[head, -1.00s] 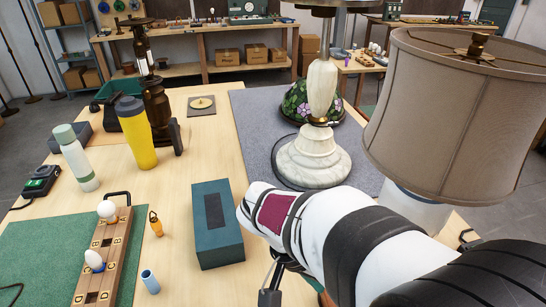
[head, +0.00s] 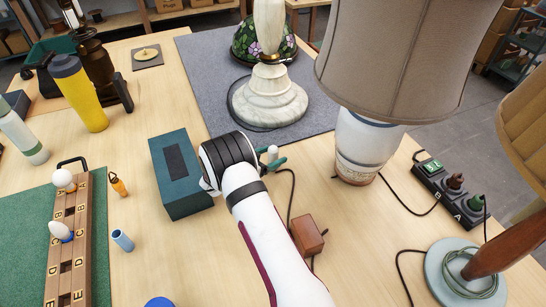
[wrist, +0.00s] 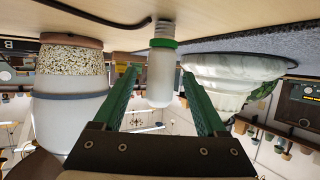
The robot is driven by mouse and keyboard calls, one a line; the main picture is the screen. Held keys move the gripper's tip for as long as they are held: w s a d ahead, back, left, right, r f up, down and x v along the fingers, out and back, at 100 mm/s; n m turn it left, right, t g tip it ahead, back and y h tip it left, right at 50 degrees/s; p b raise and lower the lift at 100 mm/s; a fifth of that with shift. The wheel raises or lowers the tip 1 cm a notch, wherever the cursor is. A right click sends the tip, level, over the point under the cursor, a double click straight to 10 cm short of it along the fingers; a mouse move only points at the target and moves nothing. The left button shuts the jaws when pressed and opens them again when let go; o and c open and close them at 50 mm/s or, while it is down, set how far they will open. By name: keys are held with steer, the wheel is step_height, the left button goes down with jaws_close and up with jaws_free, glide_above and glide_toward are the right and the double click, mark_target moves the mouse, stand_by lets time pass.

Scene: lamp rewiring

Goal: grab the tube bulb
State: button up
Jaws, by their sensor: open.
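The tube bulb (wrist: 160,82) is a frosted white cylinder with a green band and a threaded metal end. In the wrist view it stands between the two green fingers of my gripper (wrist: 161,72). The fingers are open, with a visible gap on each side of the bulb. In the head view the small white tube bulb (head: 272,153) shows at the fingers of my gripper (head: 268,158), right of the dark teal box. My arm's white wrist hides part of the table there.
A teal box (head: 181,180) stands just left of my wrist. The marble lamp base (head: 268,97) is behind, and the shaded lamp's white base (head: 362,145) is to the right. A brown block (head: 308,234) with a cable lies beside my forearm. A power strip (head: 452,187) lies further right.

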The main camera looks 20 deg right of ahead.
steer(key=x, duration=0.4)
steer(key=shift+r, duration=0.1)
jaws_close()
